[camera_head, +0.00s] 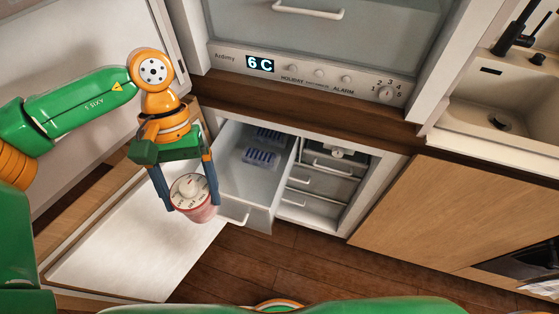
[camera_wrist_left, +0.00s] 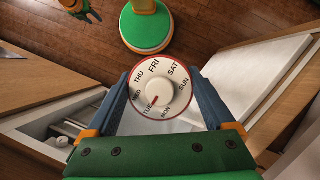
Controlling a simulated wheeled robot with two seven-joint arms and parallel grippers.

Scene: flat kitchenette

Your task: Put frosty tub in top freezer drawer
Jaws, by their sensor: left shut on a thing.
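The frosty tub (camera_head: 192,194) is a small pinkish tub with a round white, red-rimmed lid marked with days of the week. My left gripper (camera_head: 191,203) is shut on it, one blue finger on each side, and holds it upright. In the left wrist view the tub's lid (camera_wrist_left: 160,88) fills the space between the fingers. The top freezer drawer (camera_head: 257,216) is pulled out, and the tub appears at its left front corner, above or beside it; the height gap is unclear. My right gripper (camera_wrist_left: 80,10) shows small at the left wrist view's top edge, its jaw state unclear.
Blue ice-tray-like items (camera_head: 262,158) lie in the back of the open drawer. The freezer door (camera_head: 135,240) stands open at left. Closed lower drawers (camera_head: 312,190) are inside the freezer. A control panel (camera_head: 310,72) is above. Wooden cabinet fronts (camera_head: 455,215) stand at right.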

